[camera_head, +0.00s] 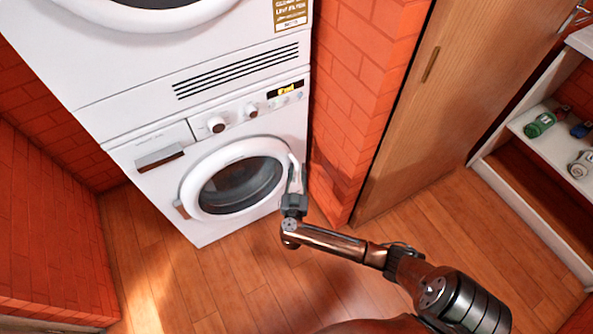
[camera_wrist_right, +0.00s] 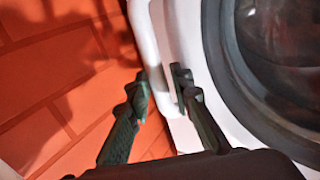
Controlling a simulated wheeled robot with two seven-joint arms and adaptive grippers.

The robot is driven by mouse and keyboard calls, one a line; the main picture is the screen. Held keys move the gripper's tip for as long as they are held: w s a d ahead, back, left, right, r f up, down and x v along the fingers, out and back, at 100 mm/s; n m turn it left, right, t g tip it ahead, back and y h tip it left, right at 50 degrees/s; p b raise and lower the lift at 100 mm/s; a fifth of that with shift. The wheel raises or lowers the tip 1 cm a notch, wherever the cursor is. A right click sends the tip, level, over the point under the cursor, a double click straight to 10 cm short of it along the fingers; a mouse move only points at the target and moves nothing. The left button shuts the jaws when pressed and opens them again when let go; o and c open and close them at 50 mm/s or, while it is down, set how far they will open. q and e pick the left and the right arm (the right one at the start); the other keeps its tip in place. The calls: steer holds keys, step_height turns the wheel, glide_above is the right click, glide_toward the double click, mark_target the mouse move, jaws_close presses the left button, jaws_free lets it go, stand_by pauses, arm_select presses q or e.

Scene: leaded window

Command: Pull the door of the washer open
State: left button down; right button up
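The white washer (camera_head: 150,198) is the lower of two stacked machines in the head view. Its round door (camera_head: 187,190) has a white ring and dark glass, and looks closed against the front. The door's white handle (camera_head: 293,170) is on the ring's right side. My right gripper (camera_head: 294,190) is at the handle. In the right wrist view, my right gripper's fingers (camera_wrist_right: 161,88) stand on both sides of the white handle (camera_wrist_right: 147,45), close against it, with the dark glass (camera_wrist_right: 285,60) to the right. My left gripper is not in view.
A red brick wall (camera_head: 360,80) stands close on the right of the washer, with a wooden door (camera_head: 445,90) beyond it. A white shelf (camera_head: 555,150) with bottles is at the far right. The wooden floor (camera_head: 215,285) before the washer is clear.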

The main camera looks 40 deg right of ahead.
steer(key=shift+c, duration=0.5)
jaws_close()
